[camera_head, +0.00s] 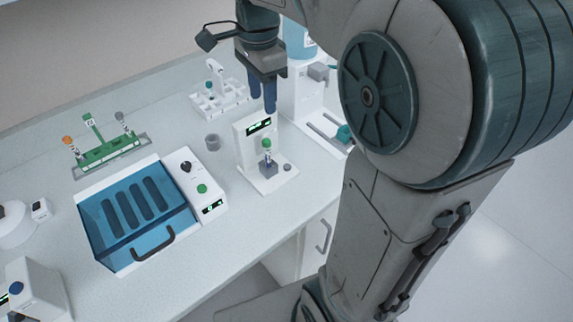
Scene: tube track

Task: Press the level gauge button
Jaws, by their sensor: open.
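A small white device (248,146), which looks like the level gauge, stands near the table's front edge. Its upright panel carries a dark display (259,127) with green digits. A tube with a green cap (267,143) stands upright in a grey holder (268,168) on its base. A small round grey button (287,167) sits on the base to the right of the holder. My gripper (263,108) points down with blue fingers, open and empty. In the picture it is just above the display panel, apart from the button; the depth between them is hard to tell.
A blue-lidded box (137,212) with a control panel (195,180) stands to the left. A green tube rack (108,150), a grey cup (212,142) and a white rack (220,100) stand farther back. A tall white machine (303,95) is close behind my gripper at right.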

